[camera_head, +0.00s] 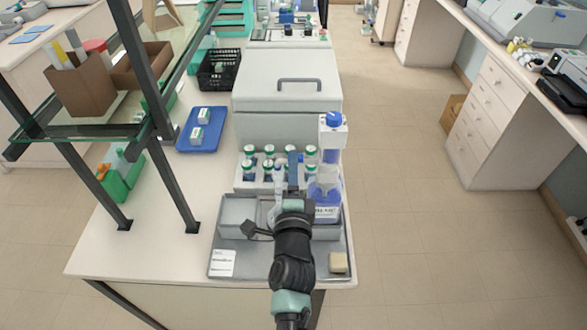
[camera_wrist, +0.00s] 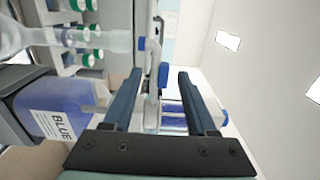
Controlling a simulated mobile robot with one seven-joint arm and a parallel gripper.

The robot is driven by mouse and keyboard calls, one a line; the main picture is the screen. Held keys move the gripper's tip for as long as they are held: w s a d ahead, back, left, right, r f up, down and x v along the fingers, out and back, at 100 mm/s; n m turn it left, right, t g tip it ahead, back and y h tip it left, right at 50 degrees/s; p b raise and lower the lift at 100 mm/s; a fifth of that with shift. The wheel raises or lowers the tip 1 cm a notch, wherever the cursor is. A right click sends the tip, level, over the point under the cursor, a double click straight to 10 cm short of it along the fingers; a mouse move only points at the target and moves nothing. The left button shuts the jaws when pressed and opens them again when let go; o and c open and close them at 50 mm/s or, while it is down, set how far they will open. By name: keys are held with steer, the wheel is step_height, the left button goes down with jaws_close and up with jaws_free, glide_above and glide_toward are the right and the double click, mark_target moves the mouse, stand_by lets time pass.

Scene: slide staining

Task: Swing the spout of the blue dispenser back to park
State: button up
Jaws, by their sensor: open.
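The blue dispenser has a bottle (camera_head: 327,207) of blue liquid, a narrow blue column above it and a white head (camera_head: 333,137) with a blue cap. In the wrist view, turned sideways, the bottle labelled BLUE (camera_wrist: 52,112) is at left and the blue-filled column (camera_wrist: 178,106) lies behind my fingers. A slim white part (camera_wrist: 152,83), apparently the spout, shows between the fingers. My gripper (camera_head: 293,170) is open just left of the dispenser; in the wrist view its two dark blue fingers (camera_wrist: 160,88) stand apart. I cannot tell whether either touches the spout.
A grey tray (camera_head: 222,268) holds the dispenser, a grey box and a yellowish block (camera_head: 338,262). Several green-capped bottles (camera_head: 250,170) stand behind. A white-lidded machine (camera_head: 285,90) is farther back. A blue tray (camera_head: 183,147) and a dark-framed glass shelf (camera_head: 60,130) are left.

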steer(key=shift+w+b, duration=0.35)
steer(key=shift+w, duration=1.05)
jaws_close()
steer(key=shift+r, duration=0.1)
steer(key=shift+r, duration=0.1)
